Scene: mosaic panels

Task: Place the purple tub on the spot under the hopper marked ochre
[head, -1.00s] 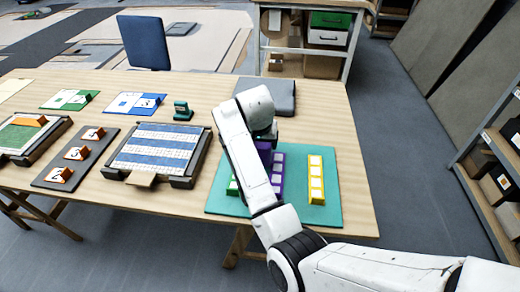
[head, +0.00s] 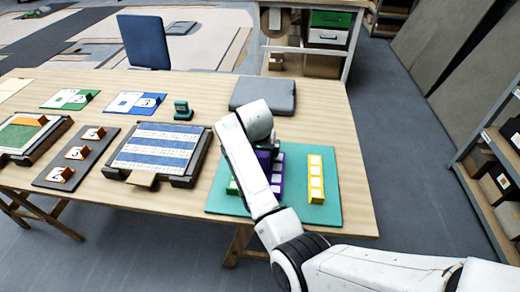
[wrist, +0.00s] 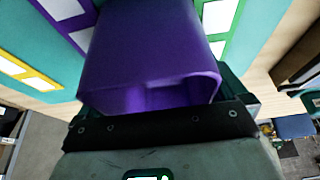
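The purple tub (wrist: 150,60) fills the middle of the wrist view, right in front of my gripper's dark palm. Dark green parts of my gripper (wrist: 160,95) show at either side of it; whether they press on it cannot be told. In the head view the tub (head: 264,158) is mostly hidden behind my arm, at the teal mat (head: 225,205). A purple strip with white squares (head: 278,175) lies beside it. My fingertips are hidden there. I cannot make out a hopper marked ochre in either view.
A yellow strip (head: 316,180) stands on the mat's right, and a green strip (head: 233,187) shows left of my arm. A blue-striped tray (head: 157,148) and a dark board with orange blocks (head: 75,158) lie left. A grey pad (head: 263,95) lies behind.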

